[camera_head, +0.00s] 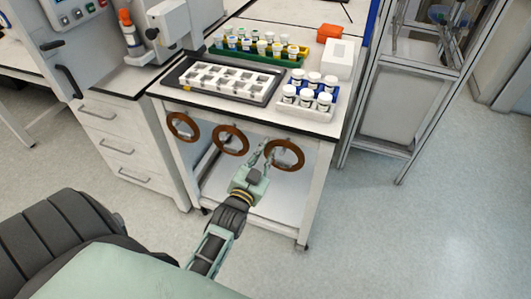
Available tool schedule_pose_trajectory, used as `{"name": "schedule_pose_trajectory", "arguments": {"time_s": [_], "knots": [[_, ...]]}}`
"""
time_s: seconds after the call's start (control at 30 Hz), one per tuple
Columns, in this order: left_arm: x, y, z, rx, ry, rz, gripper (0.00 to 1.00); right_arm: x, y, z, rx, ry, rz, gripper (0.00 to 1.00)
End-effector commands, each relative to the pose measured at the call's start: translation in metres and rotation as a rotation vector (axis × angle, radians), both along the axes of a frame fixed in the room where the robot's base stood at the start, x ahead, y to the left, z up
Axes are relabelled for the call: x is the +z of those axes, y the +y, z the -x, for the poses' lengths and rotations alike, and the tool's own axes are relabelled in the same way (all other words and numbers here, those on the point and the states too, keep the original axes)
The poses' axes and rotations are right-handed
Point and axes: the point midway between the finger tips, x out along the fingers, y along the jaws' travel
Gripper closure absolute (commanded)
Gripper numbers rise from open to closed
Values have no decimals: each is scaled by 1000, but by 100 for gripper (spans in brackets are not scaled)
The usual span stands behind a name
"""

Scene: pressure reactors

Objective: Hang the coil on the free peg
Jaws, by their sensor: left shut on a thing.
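Three brown ring-shaped coils show at the front of the white bench. The left coil (182,126) and the middle coil (230,140) hang side by side below the top's front edge. The right coil (287,167) is at the fingers of my left gripper (265,150), which is shut on its left side. This coil stands roughly upright in front of the bench. I cannot tell whether it touches a peg or is clear of one. The pegs are too small or hidden to make out. My right gripper is not in view.
The bench top (165,92) holds a black tray (267,98) of white blocks, a green rack (215,50) of vials and a rack of white-capped jars (330,114). A drawer cabinet (115,146) stands left. A framed enclosure (392,110) stands right. The floor (400,235) at right is clear.

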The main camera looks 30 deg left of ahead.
Motion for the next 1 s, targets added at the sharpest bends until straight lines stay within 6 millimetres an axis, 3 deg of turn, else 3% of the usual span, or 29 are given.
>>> {"name": "schedule_pose_trajectory", "arguments": {"time_s": [0.33, 0.37, 0.6, 1.0], "knots": [[1, 0, 0, -1, -2, 1, 100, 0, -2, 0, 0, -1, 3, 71], [1, 0, 0, -1, -2, 1, 83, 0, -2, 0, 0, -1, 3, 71], [0, 0, 0, 0, -1, 1, 62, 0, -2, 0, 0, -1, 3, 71], [-2, -2, 9, 0, 4, 1, 62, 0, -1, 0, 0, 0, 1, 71]]}}
